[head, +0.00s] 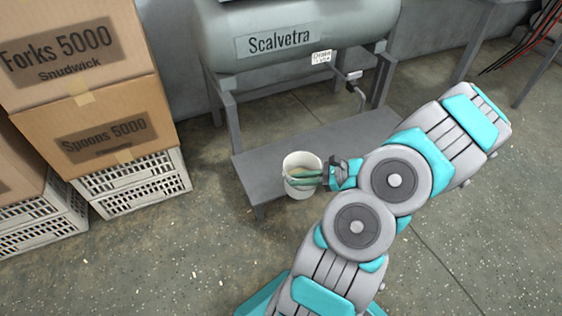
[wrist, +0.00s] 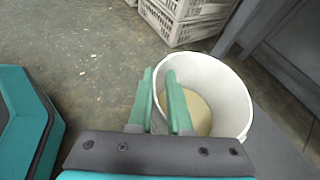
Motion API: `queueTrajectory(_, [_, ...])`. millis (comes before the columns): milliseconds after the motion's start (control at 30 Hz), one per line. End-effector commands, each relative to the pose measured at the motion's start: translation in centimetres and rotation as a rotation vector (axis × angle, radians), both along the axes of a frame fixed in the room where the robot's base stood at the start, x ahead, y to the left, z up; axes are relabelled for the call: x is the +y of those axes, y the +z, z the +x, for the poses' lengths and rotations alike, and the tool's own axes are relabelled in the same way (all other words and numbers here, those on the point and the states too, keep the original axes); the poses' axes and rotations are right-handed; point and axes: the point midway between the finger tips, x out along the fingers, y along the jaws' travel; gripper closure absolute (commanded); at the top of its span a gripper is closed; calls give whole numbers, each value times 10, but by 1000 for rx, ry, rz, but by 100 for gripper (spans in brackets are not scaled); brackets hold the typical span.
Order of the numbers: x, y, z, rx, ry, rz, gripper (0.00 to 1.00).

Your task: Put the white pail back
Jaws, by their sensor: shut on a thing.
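The white pail (head: 300,163) is upright at the left end of the low grey platform (head: 345,140) beneath the tank. It also shows in the wrist view (wrist: 232,85), with something beige in its bottom. My gripper (head: 305,178) comes from the right in the head view. In the wrist view its green fingers (wrist: 160,80) are shut on the pail's wall, one finger inside and one outside. I cannot tell whether the pail's base touches the platform or hangs just over it.
A grey tank labelled Scalvetra (head: 290,60) with a drain valve (head: 354,80) stands above the platform. Cardboard boxes (head: 95,125) on white crates (head: 135,183) stand at the left. The speckled floor (head: 150,265) in front is clear apart from small pale bits.

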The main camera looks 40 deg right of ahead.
Motion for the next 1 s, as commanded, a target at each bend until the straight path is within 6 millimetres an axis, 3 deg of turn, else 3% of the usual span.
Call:
queueTrajectory(500, [-53, -12, 108, -1, 3, -5, 100])
queueTrajectory(833, [-65, -14, 131, -2, 1, -2, 100])
queueTrajectory(1000, [-65, -41, 130, 0, -1, 2, 100])
